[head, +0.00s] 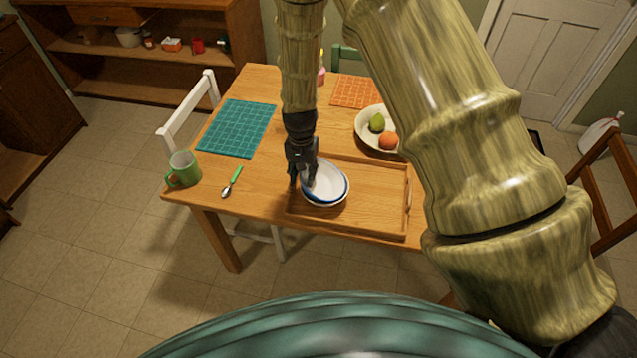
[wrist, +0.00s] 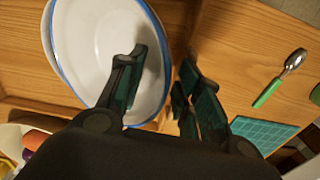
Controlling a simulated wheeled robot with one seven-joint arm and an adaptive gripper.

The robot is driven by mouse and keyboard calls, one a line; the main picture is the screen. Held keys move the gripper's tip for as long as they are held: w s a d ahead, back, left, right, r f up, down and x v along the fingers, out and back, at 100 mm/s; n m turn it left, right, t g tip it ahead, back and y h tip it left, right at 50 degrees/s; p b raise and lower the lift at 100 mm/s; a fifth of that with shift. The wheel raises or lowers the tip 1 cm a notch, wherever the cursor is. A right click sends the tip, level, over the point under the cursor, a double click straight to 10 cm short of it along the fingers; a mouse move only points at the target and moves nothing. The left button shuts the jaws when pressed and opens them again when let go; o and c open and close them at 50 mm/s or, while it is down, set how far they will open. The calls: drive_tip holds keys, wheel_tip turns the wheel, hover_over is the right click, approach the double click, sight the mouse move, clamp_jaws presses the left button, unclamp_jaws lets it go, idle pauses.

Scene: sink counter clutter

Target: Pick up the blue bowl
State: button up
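The bowl (head: 328,181) has a white inside and a blue rim, and sits on the left part of the wooden tray (head: 381,213). A second pale edge shows under it, so it may be nested in another bowl; I cannot tell for sure. The bowl also fills the upper left of the wrist view (wrist: 95,45). My gripper (head: 304,182) points down at the bowl's left edge. In the wrist view my gripper (wrist: 160,82) is open, with one finger over the bowl's inside and the other outside its rim. Nothing is between the fingers except perhaps the rim.
A fruit bowl (head: 367,118) stands behind the tray with a green fruit and an orange one. A green mug (head: 184,169), a green-handled spoon (head: 232,182) and a teal mat (head: 238,128) are to the left. An orange mat (head: 355,91) lies at the back.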

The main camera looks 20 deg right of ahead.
clamp_jaws()
drive_tip(key=shift+r, duration=0.1)
idle(0.3)
wheel_tip(320, 180, up, 10)
drive_tip(key=b, duration=0.3)
idle(0.4)
drive_tip(key=shift+s, duration=0.1)
